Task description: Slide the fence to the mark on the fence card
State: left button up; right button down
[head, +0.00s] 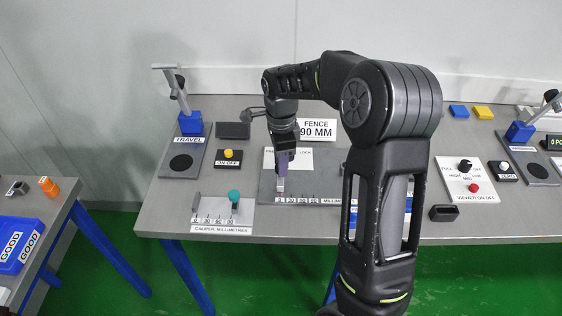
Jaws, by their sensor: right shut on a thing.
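The fence card (317,129) stands at the back of the table and reads "FENCE 90 MM". In front of it lies a dark grey fence plate (267,188) with a millimetre scale (300,200) along its front edge. My right gripper (281,171) points down over the left part of this plate. It is shut on the fence (280,186), a small pale piece by the low end of the scale. My fingers hide most of the fence, and my arm hides the right part of the plate. My left gripper is not in view.
A caliper board (210,222) with a teal knob (234,196) is at front left. A travel stand with a blue block (191,124) and an on/off box with a yellow button (228,153) are left. A switch panel (460,183) and dark box (444,213) are right.

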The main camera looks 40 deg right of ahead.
jog(key=shift+d, duration=0.1)
send_over(313, 182)
jog(key=shift+d+b, duration=0.1)
jog(key=shift+b, duration=0.2)
jog(key=c, duration=1.1)
grip_release()
notch_tip(313, 182, up, 8)
jog(key=shift+b, duration=0.4)
jog(key=shift+f, duration=0.1)
